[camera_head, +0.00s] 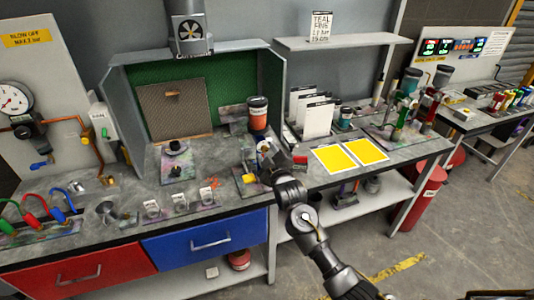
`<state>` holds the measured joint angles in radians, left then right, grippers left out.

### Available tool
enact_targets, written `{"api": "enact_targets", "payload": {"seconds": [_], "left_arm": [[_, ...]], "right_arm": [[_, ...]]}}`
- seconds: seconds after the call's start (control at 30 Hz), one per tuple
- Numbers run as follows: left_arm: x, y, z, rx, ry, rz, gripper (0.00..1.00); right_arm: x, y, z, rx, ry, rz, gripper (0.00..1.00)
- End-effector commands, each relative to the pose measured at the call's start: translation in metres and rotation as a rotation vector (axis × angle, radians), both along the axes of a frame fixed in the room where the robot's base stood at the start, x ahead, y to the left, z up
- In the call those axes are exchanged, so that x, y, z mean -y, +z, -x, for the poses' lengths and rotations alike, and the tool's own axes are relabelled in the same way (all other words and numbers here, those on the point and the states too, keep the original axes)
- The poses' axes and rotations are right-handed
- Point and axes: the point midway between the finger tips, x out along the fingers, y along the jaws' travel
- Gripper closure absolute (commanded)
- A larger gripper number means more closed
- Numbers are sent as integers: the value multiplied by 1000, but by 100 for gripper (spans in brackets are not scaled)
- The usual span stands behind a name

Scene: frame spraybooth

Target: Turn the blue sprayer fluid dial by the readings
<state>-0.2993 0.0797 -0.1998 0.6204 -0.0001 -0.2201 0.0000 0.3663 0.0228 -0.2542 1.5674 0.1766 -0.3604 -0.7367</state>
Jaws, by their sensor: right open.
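My right gripper (270,160) reaches over the middle of the workbench from the lower right, with its jaws open. It is at a small stand below a sprayer with an orange-banded, dark-topped cup (258,113); the gripper and wrist hide part of what is there. A display panel (456,48) at the upper right shows several coloured readouts, too small to read. A round pressure gauge (14,99) hangs at the left. My left gripper is not in view.
Two yellow cards (366,150) lie right of my gripper, with white cards (318,119) behind. More sprayers with cups (411,81) stand at the bench's right end. A green-backed booth (218,92) stands behind.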

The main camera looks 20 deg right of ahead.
Motion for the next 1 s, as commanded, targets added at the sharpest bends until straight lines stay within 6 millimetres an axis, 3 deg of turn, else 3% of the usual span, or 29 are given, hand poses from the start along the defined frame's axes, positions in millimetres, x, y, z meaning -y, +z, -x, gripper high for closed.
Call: {"api": "enact_targets", "payload": {"seconds": [0.07,0.4,0.73,1.0], "left_arm": [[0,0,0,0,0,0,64],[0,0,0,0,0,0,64],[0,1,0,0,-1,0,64],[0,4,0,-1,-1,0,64]], "right_arm": [[0,0,0,0,0,0,56],[0,0,0,0,0,0,100],[-1,0,0,-4,1,-50,100],[0,0,0,-16,0,-229,100]]}}
